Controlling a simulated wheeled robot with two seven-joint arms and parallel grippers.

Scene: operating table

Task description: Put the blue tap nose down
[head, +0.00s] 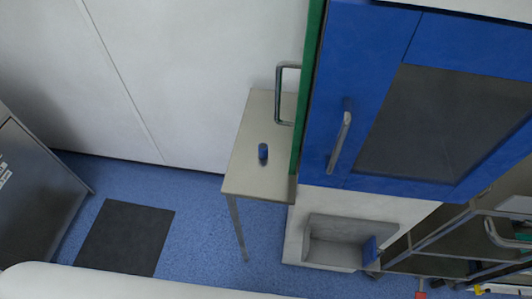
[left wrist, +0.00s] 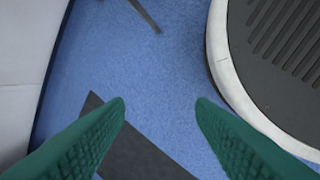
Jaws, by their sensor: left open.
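A small blue piece, which looks like the blue tap (head: 263,151), stands on a narrow beige side table (head: 258,182) in the head view. It is too small there to tell which way its nose points. My left gripper (left wrist: 160,108) shows in the left wrist view with its two green fingers spread wide and nothing between them. It is above the blue floor, and the tap is not in that view. My left gripper does not show in the head view. My right gripper is in neither view.
A tall blue cabinet (head: 350,75) with a metal handle and a green edge stands right of the table. A grey sink (head: 345,245) is below it. A shelf rack (head: 445,245) is at the lower right. A dark mat (head: 125,237) lies on the open floor at left.

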